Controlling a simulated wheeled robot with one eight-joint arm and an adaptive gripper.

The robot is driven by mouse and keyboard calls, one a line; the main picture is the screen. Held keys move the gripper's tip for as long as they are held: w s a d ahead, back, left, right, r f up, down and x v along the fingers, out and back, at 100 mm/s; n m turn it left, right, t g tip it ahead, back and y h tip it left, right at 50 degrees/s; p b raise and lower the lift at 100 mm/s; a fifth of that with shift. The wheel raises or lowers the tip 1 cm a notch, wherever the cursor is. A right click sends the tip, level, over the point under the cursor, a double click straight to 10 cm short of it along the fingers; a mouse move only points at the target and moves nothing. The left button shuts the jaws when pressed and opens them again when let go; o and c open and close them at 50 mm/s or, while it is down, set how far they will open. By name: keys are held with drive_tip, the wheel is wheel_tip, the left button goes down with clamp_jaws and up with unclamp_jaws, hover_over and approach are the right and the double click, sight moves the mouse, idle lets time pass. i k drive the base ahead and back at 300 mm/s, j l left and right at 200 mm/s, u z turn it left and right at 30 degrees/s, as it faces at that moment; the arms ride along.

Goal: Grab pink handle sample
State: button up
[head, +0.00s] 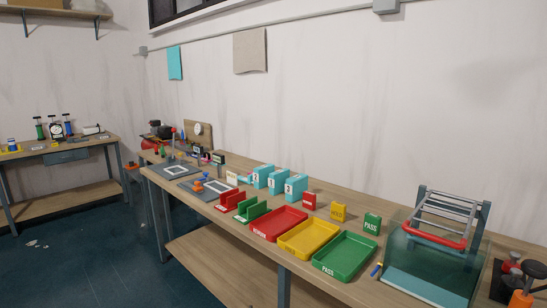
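I cannot clearly make out a pink handle sample. A tiny pink-purple spot (206,158) shows among small items towards the far end of the long workbench, too small to identify. An orange and blue item (197,186) sits by the nearer of two dark grey mats with white square frames (214,187). The other mat (174,170) lies farther left. My gripper is not in view.
The long wooden workbench (360,290) holds red (278,224), yellow (309,239) and green (344,257) trays, upright signs, teal numbered holders (277,181), and a clear box with a red bar (435,235). Another bench (75,200) stands left. The dark floor (95,255) is mostly open.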

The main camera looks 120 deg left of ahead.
sight(207, 159)
drive_tip(key=u, duration=4.3)
